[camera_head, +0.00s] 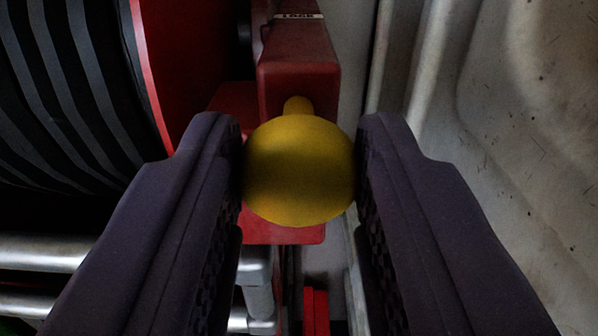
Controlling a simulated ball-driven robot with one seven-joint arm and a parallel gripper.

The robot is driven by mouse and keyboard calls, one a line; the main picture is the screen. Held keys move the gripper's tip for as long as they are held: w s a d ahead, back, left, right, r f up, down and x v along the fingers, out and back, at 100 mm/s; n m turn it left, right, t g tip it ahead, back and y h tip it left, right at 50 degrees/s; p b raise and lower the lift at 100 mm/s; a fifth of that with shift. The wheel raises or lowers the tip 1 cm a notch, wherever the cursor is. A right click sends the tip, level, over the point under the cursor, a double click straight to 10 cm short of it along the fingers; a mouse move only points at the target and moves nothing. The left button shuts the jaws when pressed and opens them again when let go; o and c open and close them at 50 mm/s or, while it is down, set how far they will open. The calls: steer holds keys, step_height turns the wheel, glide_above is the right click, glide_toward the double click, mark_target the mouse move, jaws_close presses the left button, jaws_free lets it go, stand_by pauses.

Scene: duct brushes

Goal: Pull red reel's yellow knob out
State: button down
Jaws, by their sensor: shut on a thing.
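The yellow knob (299,172) is a round ball in the middle of the head camera view. A short yellow stem (298,105) joins it to a red block on the red reel (180,60). My gripper (300,170) is shut on the knob, one dark finger against its left side and one against its right. The reel's red side plate shows at upper left, with black hose wound beside it. The knob hides part of the red block behind it.
A small label (298,16) sits on top of the red block (297,65). Silver bars (40,254) run at lower left. A pale, stained wall panel (530,90) stands close on the right. A narrow gap lies between block and panel.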

steer(key=shift+s+f, duration=0.1)
steer(key=shift+s, duration=0.5)
steer(key=c, duration=0.8)
jaws_free()
steer(key=shift+o, duration=0.2)
steer(key=s, duration=0.7)
steer(key=shift+s+d, duration=0.2)
steer(key=shift+s, duration=0.15)
